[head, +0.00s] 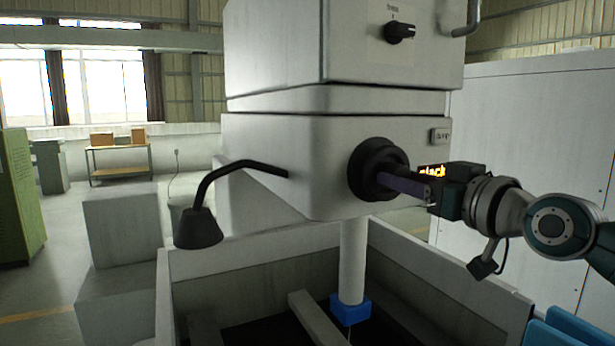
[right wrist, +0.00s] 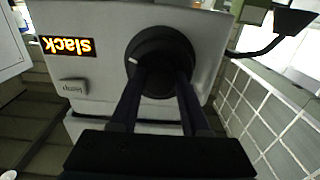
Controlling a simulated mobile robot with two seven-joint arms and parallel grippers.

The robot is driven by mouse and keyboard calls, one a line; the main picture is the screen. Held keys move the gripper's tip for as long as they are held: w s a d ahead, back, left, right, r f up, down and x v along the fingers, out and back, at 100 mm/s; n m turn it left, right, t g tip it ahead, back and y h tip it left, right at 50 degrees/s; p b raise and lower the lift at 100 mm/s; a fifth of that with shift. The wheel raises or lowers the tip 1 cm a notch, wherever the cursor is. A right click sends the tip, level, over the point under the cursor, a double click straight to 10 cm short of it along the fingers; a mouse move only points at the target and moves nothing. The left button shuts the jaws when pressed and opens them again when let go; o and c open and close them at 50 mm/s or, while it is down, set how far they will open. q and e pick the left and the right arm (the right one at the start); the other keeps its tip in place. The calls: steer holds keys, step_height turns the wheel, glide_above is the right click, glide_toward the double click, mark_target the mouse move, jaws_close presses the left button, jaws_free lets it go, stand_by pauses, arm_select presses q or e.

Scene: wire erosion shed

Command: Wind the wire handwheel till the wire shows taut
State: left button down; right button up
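The wire handwheel (head: 367,165) is a black round knob on the front of the white machine head. It also shows in the right wrist view (right wrist: 147,46). A lit display reads "slack" in the right wrist view (right wrist: 67,45); in the head view (head: 432,170) my right gripper partly covers it. My right gripper (head: 395,181) reaches in from the right. Its fingers (right wrist: 162,78) are part-way apart, one on each side of the handwheel's hub, and look shut on it. The contact itself is dark and partly hidden. My left gripper is not in view.
A black lamp (head: 198,228) on a bent arm sticks out left of the machine head. A black selector knob (head: 400,32) sits above. A grey open tank (head: 225,262) surrounds the column below. A small labelled plate (right wrist: 72,88) sits beside the display.

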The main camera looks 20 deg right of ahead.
jaws_close()
stand_by(0.3)
steer(key=shift+m, duration=3.6)
steer(key=o, duration=0.6)
jaws_free()
steer(key=shift+c, duration=0.2)
